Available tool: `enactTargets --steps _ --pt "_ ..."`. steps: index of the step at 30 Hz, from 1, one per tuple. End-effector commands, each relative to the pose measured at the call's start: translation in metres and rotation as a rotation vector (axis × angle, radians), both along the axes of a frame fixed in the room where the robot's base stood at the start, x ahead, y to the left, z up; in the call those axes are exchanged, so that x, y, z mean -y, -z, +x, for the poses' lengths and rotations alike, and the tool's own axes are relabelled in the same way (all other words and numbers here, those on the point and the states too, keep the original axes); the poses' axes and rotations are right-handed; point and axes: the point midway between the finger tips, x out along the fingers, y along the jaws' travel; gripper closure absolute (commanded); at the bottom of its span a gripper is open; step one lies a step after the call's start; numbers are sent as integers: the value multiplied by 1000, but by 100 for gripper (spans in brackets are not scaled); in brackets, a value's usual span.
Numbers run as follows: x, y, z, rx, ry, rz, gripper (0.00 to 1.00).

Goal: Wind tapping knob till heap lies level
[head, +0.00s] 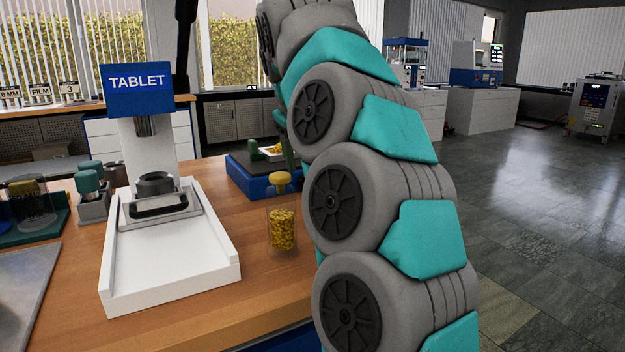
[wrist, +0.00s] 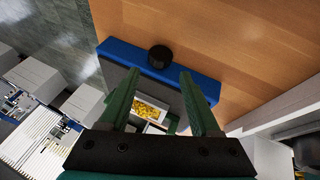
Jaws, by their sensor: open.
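The tapping device has a blue base (head: 249,186) and a dark top, and stands on the wooden bench beyond the tablet press. In the wrist view its blue front (wrist: 206,87) carries a round black knob (wrist: 160,57). A heap of yellow pieces (wrist: 151,110) lies in a small pale tray on the device; it also shows in the head view (head: 273,150), partly behind my arm. The heap's levelness is too small to judge. My gripper (wrist: 159,86) is open and empty, its green fingers spread above the device, apart from the knob.
A white press marked TABLET (head: 170,255) stands at the left of the bench. A glass jar of yellow pieces (head: 282,230) stands between it and my arm. Bare wood (wrist: 255,45) surrounds the knob side of the device.

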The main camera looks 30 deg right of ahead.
Motion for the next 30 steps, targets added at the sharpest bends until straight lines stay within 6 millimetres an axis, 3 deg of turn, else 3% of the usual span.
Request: enactTargets --steps 15,25,30 --pt "18 57 26 -3 1 3 36" --pt "21 65 30 -2 2 2 36" --pt "21 65 30 -2 2 2 53"
